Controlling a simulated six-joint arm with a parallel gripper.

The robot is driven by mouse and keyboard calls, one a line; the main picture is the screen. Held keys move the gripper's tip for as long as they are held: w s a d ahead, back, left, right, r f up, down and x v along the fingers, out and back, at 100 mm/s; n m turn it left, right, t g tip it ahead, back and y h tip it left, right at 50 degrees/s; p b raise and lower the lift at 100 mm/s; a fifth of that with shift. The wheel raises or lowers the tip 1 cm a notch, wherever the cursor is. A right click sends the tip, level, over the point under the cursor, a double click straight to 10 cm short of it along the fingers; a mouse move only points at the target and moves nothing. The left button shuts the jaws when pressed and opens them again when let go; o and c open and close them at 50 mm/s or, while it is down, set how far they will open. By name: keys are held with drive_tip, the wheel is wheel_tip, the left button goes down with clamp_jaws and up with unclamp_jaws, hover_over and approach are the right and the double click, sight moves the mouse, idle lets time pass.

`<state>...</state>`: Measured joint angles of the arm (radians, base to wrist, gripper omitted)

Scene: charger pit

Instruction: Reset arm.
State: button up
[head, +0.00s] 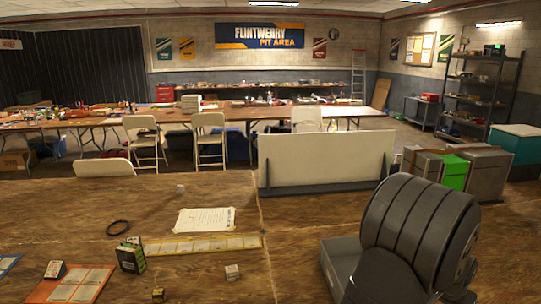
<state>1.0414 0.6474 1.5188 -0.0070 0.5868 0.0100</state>
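My gripper is not in view. A large dark grey rounded, ribbed body (420,235) fills the lower right of the head view and hides the table behind it; it looks like part of my own arm, but I cannot be sure. No fingertips show, so I cannot see whether anything is held. The wooden table (200,260) spreads across the front.
An upright white panel (325,161) and a green-fronted case (453,172) stand behind.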

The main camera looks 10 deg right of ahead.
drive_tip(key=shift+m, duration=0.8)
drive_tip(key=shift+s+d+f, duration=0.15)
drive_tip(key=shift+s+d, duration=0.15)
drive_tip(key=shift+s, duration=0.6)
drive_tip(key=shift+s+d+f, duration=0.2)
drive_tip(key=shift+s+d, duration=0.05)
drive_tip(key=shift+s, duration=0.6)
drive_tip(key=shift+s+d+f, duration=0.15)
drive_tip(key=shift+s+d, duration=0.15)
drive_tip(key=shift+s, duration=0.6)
